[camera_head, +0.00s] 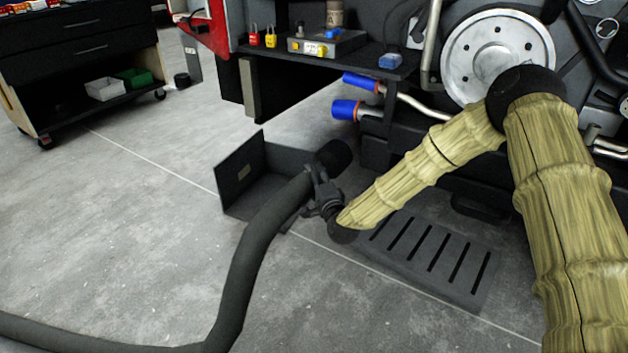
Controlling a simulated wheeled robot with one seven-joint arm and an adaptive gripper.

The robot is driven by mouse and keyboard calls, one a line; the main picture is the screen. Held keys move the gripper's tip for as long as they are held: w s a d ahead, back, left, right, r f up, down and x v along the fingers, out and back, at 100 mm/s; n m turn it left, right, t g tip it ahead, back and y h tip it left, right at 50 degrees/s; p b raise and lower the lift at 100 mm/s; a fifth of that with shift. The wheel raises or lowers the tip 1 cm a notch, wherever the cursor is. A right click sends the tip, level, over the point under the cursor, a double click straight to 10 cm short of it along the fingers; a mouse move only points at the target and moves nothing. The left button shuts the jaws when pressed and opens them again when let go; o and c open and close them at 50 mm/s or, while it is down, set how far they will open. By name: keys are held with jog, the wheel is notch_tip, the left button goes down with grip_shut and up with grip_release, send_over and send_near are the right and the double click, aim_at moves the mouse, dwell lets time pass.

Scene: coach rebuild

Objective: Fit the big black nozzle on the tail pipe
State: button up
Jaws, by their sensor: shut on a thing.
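The big black nozzle (334,156) is the wide dark end of a thick grey hose (262,235). It points up and to the right, above the floor. My gripper (314,184) is shut around the hose end just behind the nozzle; its fingers are partly hidden by the hose. Silvery pipes show under the engine: one bent pipe (425,106) in the middle and another pipe (608,148) at the right edge. I cannot tell which is the tail pipe. The nozzle is apart from both.
An open dark box (238,177) stands behind the hose. A slotted floor grate (430,255) lies below my arm. Blue-ended pipes (347,109) stick out under a shelf (350,62) bearing small items. A tool cabinet (80,50) stands at upper left.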

jog(key=shift+w+d, duration=0.35)
jog(key=shift+w, duration=0.15)
dwell(0.5)
jog(key=o, duration=1.3)
jog(key=shift+o, duration=0.2)
jog(key=o, duration=0.4)
jog(key=shift+f, duration=0.2)
jog(key=shift+s+r, duration=0.1)
jog(key=p+v, duration=0.2)
jog(key=v, duration=0.6)
